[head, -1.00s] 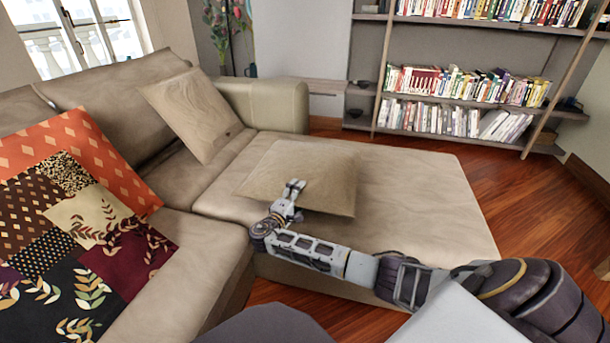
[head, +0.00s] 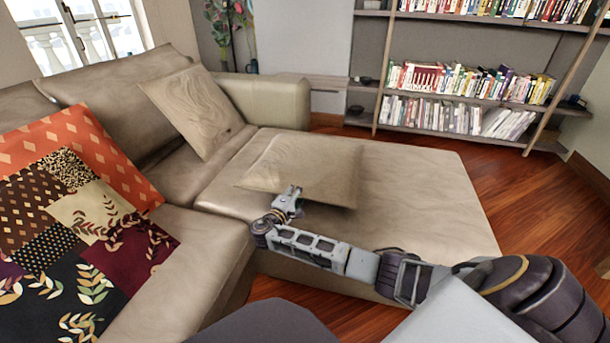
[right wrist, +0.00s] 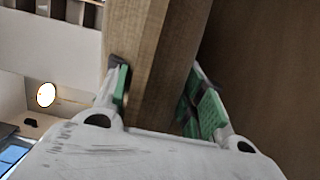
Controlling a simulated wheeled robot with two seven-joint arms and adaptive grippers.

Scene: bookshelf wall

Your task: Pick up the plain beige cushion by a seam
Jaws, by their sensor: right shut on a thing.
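The plain beige cushion (head: 305,165) is over the chaise part of the beige sofa. Its near edge looks raised, with a dark shadow under it; I cannot tell whether the far side still touches the seat. My right gripper (head: 291,193) is at the near edge, shut on it. In the right wrist view the cushion (right wrist: 150,60) fills the space between the green-padded fingers of the right gripper (right wrist: 158,95). The exact seam is too small to make out. My left gripper is in neither view.
A second plain beige cushion (head: 195,108) leans on the sofa back. The chaise seat (head: 420,190) is bare right of the held cushion. A bookshelf (head: 465,105) stands behind.

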